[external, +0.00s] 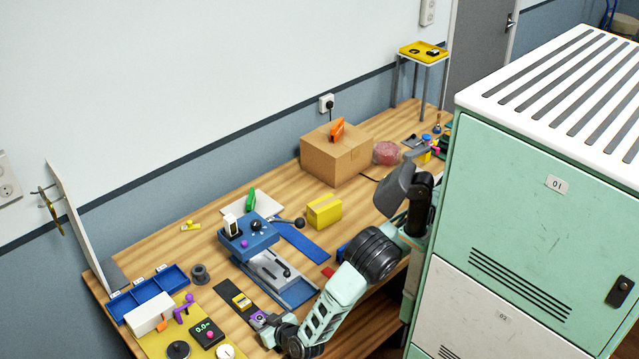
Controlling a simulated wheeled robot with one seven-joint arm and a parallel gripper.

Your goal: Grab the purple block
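A small purple block (258,320) is at the lower middle of the external view, near the front end of a dark strip on the wooden table. My gripper (268,327) is low over the table, right at the purple block's right side. The gripper is small and dark here, and its fingers are hard to make out. I cannot tell whether they are around the block, touching it, or just beside it. The block's right side is partly hidden by the gripper.
A blue device with a metal slide (278,276) stands to the right. A yellow mat (167,334) with a meter (207,333) and knobs lies left. A cardboard box (336,155) stands farther back.

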